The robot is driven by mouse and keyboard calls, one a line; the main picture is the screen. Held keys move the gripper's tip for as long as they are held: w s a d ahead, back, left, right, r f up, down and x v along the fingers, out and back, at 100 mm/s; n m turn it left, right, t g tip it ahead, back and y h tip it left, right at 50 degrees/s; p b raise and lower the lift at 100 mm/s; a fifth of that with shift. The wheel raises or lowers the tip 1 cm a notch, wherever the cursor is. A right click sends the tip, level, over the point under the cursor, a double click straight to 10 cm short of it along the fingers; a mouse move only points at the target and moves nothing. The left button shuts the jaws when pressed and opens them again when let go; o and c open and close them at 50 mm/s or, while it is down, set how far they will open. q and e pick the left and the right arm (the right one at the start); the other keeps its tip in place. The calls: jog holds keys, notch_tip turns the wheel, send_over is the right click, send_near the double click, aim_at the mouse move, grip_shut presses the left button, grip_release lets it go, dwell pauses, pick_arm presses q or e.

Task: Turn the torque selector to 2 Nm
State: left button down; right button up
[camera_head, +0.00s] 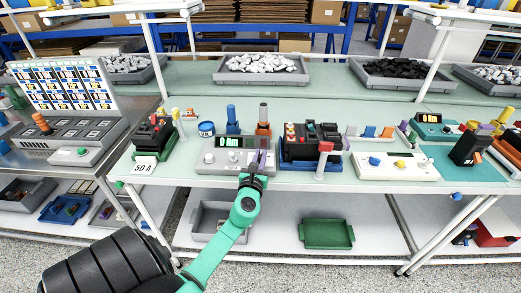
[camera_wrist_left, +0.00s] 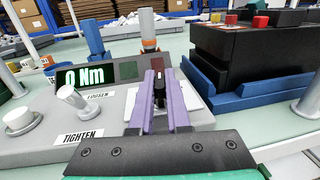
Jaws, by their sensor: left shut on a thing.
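The grey torque console (camera_head: 207,168) stands at the front edge of the green bench. Its green display (camera_wrist_left: 92,76) reads 0 Nm in the left wrist view. A white toggle (camera_wrist_left: 78,98) sits between the LOOSEN and TIGHTEN labels, with a white round knob (camera_wrist_left: 18,119) to its left. My left gripper (camera_head: 258,160) reaches the right part of the console. In the left wrist view its purple fingers (camera_wrist_left: 159,85) are shut on a small dark knob with a light mark, apparently the torque selector. The fingers hide most of it, and its scale is not readable. My right gripper is not in view.
A black breaker unit in a blue holder (camera_head: 289,161) stands close to the right of the console. Blue and orange-handled tools (camera_head: 263,126) stand behind it. Another breaker (camera_head: 152,139) and a 50 A card (camera_head: 144,168) are to the left. Grey bins (camera_head: 262,77) line the back.

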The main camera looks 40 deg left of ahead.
pick_arm(q)
jog(key=n+g+y, duration=0.1)
jog(key=n+y, duration=0.1)
jog(key=shift+r+g+y+p, duration=0.1)
jog(key=shift+g+y+p, duration=0.2)
jog(key=shift+g, duration=0.1)
jog(key=n+g+y, duration=0.2)
jog(key=g, duration=0.1)
jog(key=shift+w+d+n+y+b, duration=0.1)
jog(key=shift+n+y+b, duration=0.2)
jog(key=shift+y+b, duration=0.1)
jog(key=n+g+y+b, duration=0.1)
jog(key=n+g+b, duration=0.1)
jog(key=g, duration=0.1)
jog(key=n+g+y, duration=0.1)
jog(key=shift+f+n+g+y+b, duration=0.3)
jog(key=shift+b, duration=0.1)
jog(key=n+g+b, duration=0.1)
jog(key=g, duration=0.1)
jog(key=shift+r+n+g+y+b, duration=0.1)
jog(key=shift+n+g+y+b, duration=0.2)
jog(key=shift+y+b, duration=0.1)
jog(key=shift+n+g+b, duration=0.35)
jog(key=shift+n+g, duration=0.05)
jog(key=shift+g, duration=0.2)
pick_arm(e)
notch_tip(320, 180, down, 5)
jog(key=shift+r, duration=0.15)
pick_arm(q)
jog(key=shift+r, duration=0.15)
